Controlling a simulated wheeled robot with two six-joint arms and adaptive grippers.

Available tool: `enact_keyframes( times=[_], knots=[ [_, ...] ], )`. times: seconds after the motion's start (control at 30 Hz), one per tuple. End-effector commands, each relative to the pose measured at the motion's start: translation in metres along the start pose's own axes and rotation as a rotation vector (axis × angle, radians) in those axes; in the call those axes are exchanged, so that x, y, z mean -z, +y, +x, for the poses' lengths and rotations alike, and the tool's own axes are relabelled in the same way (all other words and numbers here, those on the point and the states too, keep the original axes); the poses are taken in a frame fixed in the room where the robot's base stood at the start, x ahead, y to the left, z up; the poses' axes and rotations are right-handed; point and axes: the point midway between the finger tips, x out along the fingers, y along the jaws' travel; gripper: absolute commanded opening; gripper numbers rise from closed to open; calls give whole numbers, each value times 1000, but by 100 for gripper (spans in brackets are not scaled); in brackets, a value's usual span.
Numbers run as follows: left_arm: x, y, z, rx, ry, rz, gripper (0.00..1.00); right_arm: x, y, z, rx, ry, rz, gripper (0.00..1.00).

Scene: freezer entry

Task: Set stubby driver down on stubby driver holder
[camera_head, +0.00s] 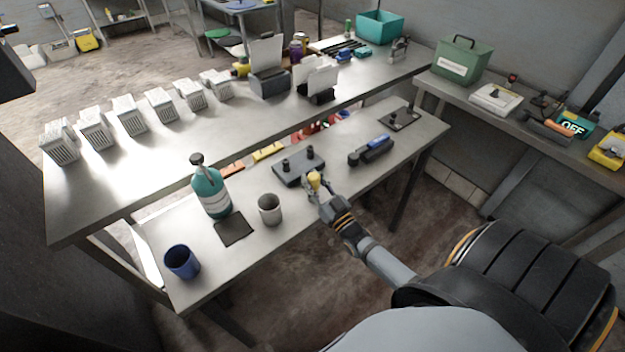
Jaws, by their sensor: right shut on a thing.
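My right gripper (314,186) is shut on a small yellow-topped thing (313,178), which looks like the stubby driver. It is at the front edge of the lower metal bench, just in front of a dark flat block (290,178) with two black upright posts. This block may be the stubby driver holder. I cannot tell whether the driver touches the block. The gripper fingers hide most of the driver. My left gripper is not in view.
On the lower bench (205,287) stand a teal bottle (213,197), a grey cup (269,210), a blue cup (182,262) and a dark square mat (233,229). A blue-topped black tool (371,151) and a dark plate with a post (400,119) lie right of the block.

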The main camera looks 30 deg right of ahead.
Motion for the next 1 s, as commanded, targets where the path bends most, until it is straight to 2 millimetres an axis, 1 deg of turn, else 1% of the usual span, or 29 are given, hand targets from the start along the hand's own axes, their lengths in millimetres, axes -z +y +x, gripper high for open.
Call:
enact_keyframes(
  times=[0.37, 0.4, 0.57, 0.6, 0.87, 0.97, 1.0],
  knots=[
    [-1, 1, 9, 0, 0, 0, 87, -10, 0, -3, 0, 0, 0, 0],
    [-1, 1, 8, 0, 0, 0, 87, -9, 0, -2, 0, 0, 0, 35],
    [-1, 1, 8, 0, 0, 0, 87, -9, 0, -2, 0, 0, 0, 56],
    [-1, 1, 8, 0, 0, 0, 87, -9, 0, -2, 0, 0, 0, 59],
    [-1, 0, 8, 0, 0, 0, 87, -9, 0, -3, 0, -1, 0, 59],
    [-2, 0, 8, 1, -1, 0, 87, -10, 0, -9, 0, -2, 0, 59],
    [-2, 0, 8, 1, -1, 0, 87, -10, 0, -15, 0, -3, 0, 59]
  ],
)
